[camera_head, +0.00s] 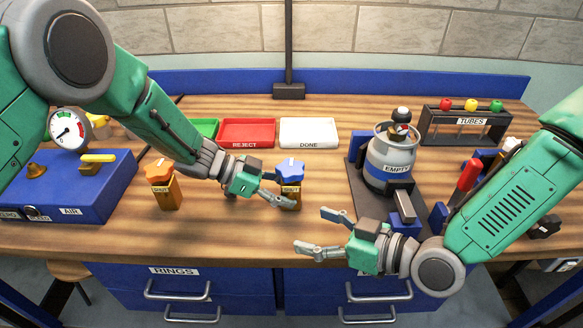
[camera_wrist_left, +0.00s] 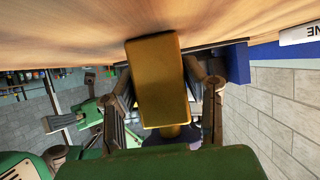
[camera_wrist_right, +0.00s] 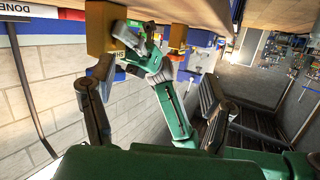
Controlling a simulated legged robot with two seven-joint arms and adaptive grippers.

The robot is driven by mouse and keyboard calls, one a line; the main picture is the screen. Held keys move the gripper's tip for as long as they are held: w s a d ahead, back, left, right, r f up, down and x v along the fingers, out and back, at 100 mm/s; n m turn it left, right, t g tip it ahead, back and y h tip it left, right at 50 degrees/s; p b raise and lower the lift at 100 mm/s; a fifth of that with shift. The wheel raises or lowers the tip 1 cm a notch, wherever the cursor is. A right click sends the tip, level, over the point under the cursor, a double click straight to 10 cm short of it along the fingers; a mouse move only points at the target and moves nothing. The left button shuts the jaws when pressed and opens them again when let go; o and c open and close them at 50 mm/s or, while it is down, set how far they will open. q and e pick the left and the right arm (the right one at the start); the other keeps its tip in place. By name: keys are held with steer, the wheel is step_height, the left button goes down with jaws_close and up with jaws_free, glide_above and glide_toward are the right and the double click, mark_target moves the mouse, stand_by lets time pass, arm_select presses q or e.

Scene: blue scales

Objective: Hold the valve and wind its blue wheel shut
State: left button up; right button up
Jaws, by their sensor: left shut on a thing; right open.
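The valve is a brass block (camera_head: 291,199) with a blue wheel (camera_head: 290,168) on top and a label reading SHUT on its front. It is upright on or just over the bench. My left gripper (camera_head: 278,194) is shut on its body from the left; the left wrist view shows the brass body (camera_wrist_left: 160,80) between both fingers, the wheel mostly hidden below it. My right gripper (camera_head: 313,230) is open and empty, in front and to the right of the valve, apart from it. The right wrist view shows the brass body (camera_wrist_right: 105,28) beyond the open fingers.
An orange-wheeled valve (camera_head: 163,186) stands left, near a blue air box (camera_head: 75,190) with a gauge. Behind are a red REJECT tray (camera_head: 247,132) and a white DONE tray (camera_head: 308,132). A grey EMPTY canister (camera_head: 388,163) and a TUBES rack (camera_head: 465,127) stand right.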

mark_target(303, 175)
steer(key=w+d+r+m+t, duration=0.1)
steer(key=w+d+r+t, duration=0.3)
steer(key=w, duration=0.1)
steer(key=shift+y, duration=0.4)
steer(key=x, duration=1.1)
steer(key=shift+w+a+f, duration=0.15)
steer(key=shift+a, duration=0.05)
steer(key=shift+c, duration=0.5)
steer(key=c, duration=1.1)
